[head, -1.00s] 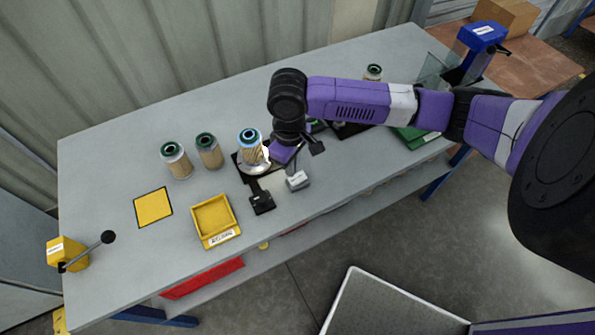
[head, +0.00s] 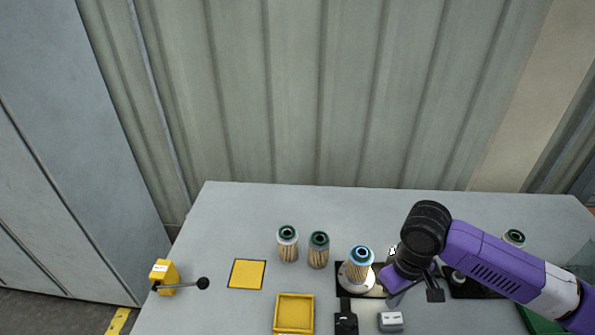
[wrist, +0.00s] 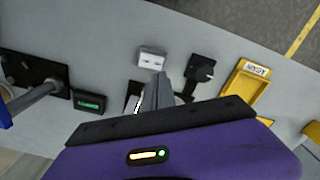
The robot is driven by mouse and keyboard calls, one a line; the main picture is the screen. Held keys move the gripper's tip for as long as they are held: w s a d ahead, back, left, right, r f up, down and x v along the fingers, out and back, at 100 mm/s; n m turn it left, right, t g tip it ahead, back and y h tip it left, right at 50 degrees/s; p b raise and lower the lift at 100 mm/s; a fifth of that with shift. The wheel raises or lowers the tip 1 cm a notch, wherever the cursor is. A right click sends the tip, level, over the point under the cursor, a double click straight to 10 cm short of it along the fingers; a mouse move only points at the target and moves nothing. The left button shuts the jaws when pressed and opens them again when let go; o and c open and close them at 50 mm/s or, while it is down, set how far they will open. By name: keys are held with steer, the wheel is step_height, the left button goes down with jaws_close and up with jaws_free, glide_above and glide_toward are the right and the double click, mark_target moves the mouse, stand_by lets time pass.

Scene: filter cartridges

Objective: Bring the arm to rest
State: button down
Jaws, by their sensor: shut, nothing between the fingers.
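My gripper (head: 394,298) hangs over the table, just right of a blue-topped cartridge (head: 360,265). That cartridge stands upright on a pale round plate on a black base. In the wrist view my gripper (wrist: 158,92) shows its grey fingers together, with nothing between them. My arm reaches in from the right in the head view, bent down at the black wrist joint. I cannot tell how far the fingertips are above the table.
Two green-topped cartridges (head: 288,244) (head: 318,250) stand left; another (head: 514,239) stands right, behind my arm. A yellow square (head: 247,273), yellow tray (head: 294,298), lever box (head: 164,274) and grey block (head: 391,321) are on the table (head: 215,225). The back strip is clear.

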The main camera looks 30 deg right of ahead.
steer(key=w+a+n+t+y, duration=0.2)
steer(key=w+a+n+t, duration=0.35)
steer(key=w+t, duration=0.2)
steer(key=shift+n+t+y, duration=0.4)
steer(key=shift+n+t, duration=0.15)
steer(key=shift+t, duration=0.2)
steer(key=s, duration=0.1)
steer(key=s+a+b, duration=0.2)
steer(key=shift+s, duration=0.35)
steer(key=s+a+r+m+t+h+b, duration=0.1)
steer(key=s+a, duration=0.4)
steer(key=s, duration=0.6)
steer(key=s+a+r+m+t+h+b, duration=0.1)
steer(key=s+a+r+m+t+b, duration=0.2)
steer(key=s+a, duration=0.3)
steer(key=shift+s+a+r+m+t+h+b, duration=0.25)
steer(key=shift+s+m+t+b, duration=0.6)
steer(key=shift+s, duration=1.85)
